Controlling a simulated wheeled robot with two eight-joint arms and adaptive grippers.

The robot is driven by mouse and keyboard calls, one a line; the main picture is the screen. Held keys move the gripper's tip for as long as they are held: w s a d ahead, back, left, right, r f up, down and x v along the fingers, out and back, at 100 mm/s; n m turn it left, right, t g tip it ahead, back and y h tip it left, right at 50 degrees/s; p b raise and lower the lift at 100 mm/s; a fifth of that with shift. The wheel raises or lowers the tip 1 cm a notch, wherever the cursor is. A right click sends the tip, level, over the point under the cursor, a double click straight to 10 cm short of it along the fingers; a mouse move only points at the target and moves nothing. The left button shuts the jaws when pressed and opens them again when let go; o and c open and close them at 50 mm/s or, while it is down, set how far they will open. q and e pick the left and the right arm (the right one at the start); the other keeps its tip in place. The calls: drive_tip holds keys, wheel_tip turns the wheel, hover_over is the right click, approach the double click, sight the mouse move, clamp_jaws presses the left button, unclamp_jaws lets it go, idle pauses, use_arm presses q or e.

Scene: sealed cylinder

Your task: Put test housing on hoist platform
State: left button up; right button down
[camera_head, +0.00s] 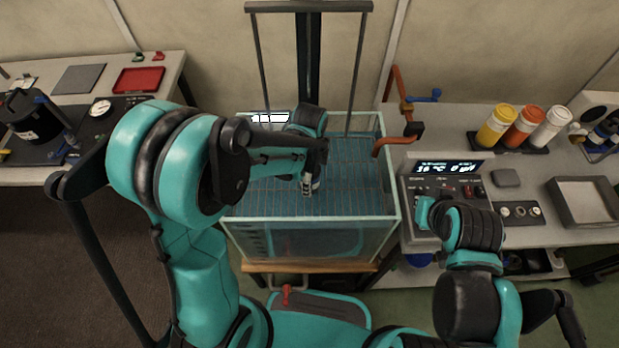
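A black cylindrical housing (33,122) stands on a dark mat on the left table; I take it for the test housing. A glass-walled tank (392,195) stands in the middle, with a grid-like surface (350,180) inside that looks like the hoist platform. My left gripper (309,186) points down over this grid, far right of the housing. Its fingers are small and dark, and I cannot tell whether they are open or hold anything. My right gripper (424,210) is at the front left of the control box; its fingers are unclear.
A dark hoist frame (308,7) rises behind the tank. An orange pipe (398,140) stands at the tank's right edge. The control box (446,178), several capped bottles (523,127) and a grey tray (584,203) occupy the right bench. A red tray (139,80) and a gauge (100,108) are on the left table.

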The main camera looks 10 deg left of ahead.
use_arm(q)
drive_tip(key=shift+o, duration=0.3)
drive_tip(key=shift+r, duration=0.1)
drive_tip(key=shift+r, duration=0.2)
wheel_tip(320, 180, up, 11)
drive_tip(key=p, duration=0.4)
drive_tip(key=shift+s+a+r, duration=0.1)
drive_tip(key=shift+r, duration=0.4)
drive_tip(key=s+a+r+n+t, duration=0.6)
drive_tip(key=s+n, duration=0.4)
drive_tip(key=n, duration=0.8)
drive_tip(key=shift+a+r+t, duration=0.2)
drive_tip(key=shift+a+t, duration=0.4)
drive_tip(key=shift+a, duration=0.55)
